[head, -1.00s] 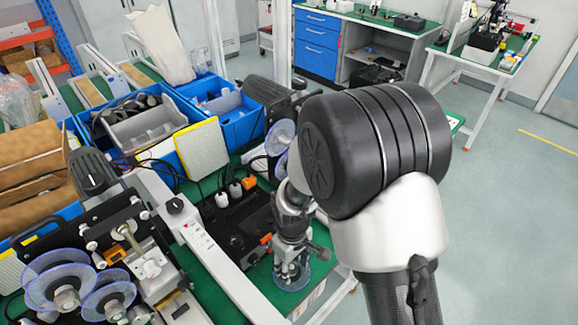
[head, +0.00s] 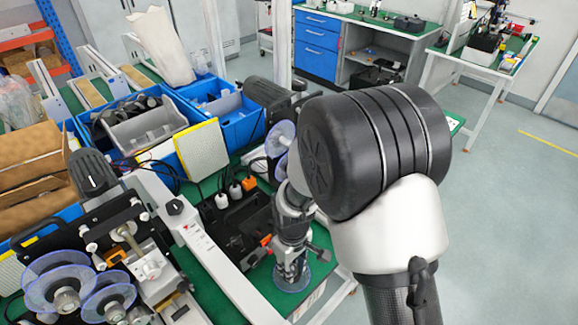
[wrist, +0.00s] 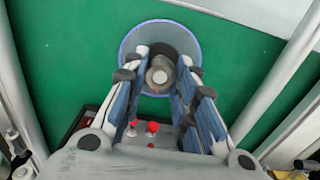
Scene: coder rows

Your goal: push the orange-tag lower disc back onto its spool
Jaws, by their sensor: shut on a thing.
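My gripper (wrist: 161,64) points down over the green bench top, with its fingers closed on the dark and metal hub of a clear, blue-rimmed disc (wrist: 134,45). The disc shows beyond the fingertips in the wrist view. In the head view, my gripper (head: 291,268) hangs beside the coder on the right, and the disc (head: 293,284) shows low around the fingertips. Another clear disc (head: 279,139) shows higher up on the coder. My arm hides much of the coder, including the spool seat.
A second coder with clear discs (head: 58,281) stands at the lower left. A long white rail (head: 205,250) lies between the coders. Blue bins (head: 238,128) stand behind. In the wrist view, bare green surface (wrist: 70,70) lies around the disc, with pale beams at both sides.

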